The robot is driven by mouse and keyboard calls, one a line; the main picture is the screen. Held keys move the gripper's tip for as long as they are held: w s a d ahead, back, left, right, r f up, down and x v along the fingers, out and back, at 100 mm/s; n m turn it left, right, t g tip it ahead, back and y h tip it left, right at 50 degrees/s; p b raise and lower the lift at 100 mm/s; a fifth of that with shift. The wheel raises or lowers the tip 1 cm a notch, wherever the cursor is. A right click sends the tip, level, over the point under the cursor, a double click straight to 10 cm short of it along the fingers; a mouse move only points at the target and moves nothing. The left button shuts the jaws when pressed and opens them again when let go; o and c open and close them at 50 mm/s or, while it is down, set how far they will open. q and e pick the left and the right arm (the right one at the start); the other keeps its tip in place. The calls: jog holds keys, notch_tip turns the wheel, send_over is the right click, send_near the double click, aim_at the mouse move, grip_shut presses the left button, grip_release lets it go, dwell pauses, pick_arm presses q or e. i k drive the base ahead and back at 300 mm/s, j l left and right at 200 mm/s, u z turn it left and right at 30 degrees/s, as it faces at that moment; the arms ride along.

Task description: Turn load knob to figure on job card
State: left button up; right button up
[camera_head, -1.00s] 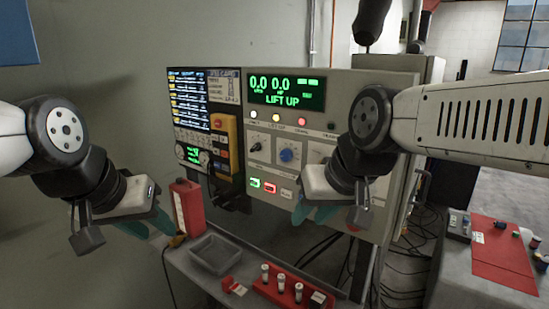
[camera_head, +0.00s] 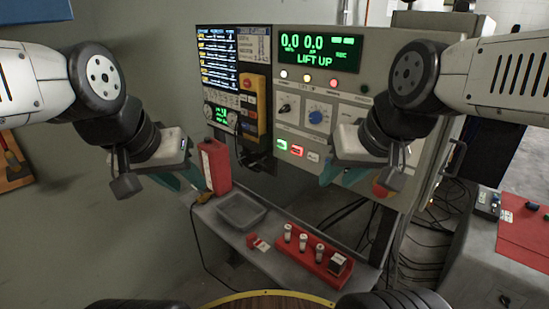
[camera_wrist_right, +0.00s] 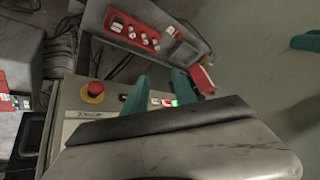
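The test console (camera_head: 375,75) faces me, its green screen (camera_head: 318,52) reading 0.0, 0.0 and LIFT UP. A blue knob (camera_head: 316,117) and a black pointer knob (camera_head: 286,108) sit below the screen; I cannot read which is labelled load. A pale printed card (camera_head: 254,44) is beside the blue text screen, its writing too small to read. My right gripper (camera_head: 345,174) is in front of the console, below and right of the blue knob, apart from it. Its teal fingers are spread and empty in the right wrist view (camera_wrist_right: 158,88). My left gripper (camera_head: 180,178) is open and empty, left of the console.
Lit green and red buttons (camera_head: 290,147) sit under the knobs. A red box (camera_head: 215,165), a grey tray (camera_head: 242,211) and a red holder with white cylinders (camera_head: 310,253) are on the bench below. A red emergency button (camera_wrist_right: 93,90) is near the right gripper. Cables hang behind.

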aim_at(315, 118)
jog(key=k+u, duration=0.4)
jog(key=k+j+u, duration=0.1)
jog(key=k+u, duration=0.25)
jog(key=i, duration=0.1)
